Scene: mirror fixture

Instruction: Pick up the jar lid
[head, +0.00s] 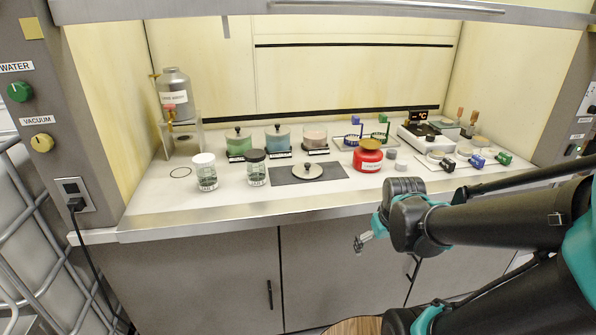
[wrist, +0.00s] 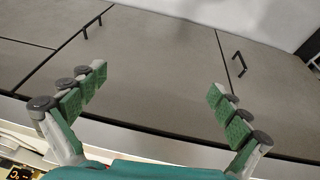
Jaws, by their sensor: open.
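A round pale lid with a dark knob (head: 307,171) lies flat on a dark grey mat (head: 284,179) on the fume hood's worktop. It is the only lid I see lying loose, and it does not show in the wrist view. My gripper (head: 363,241) hangs in front of the worktop's front edge, to the right of the lid and apart from it. In the wrist view my gripper (wrist: 157,84) has its two green-padded fingers wide apart with nothing between them, facing grey cabinet doors (wrist: 160,60).
Left of the mat stand a white-capped jar (head: 206,172) and a black-capped jar (head: 256,168). Behind it are green (head: 238,144), blue (head: 278,139) and pink (head: 315,137) lidded jars. A red container (head: 367,157) stands close to the mat's right. The worktop's front edge (head: 230,222) lies between gripper and lid.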

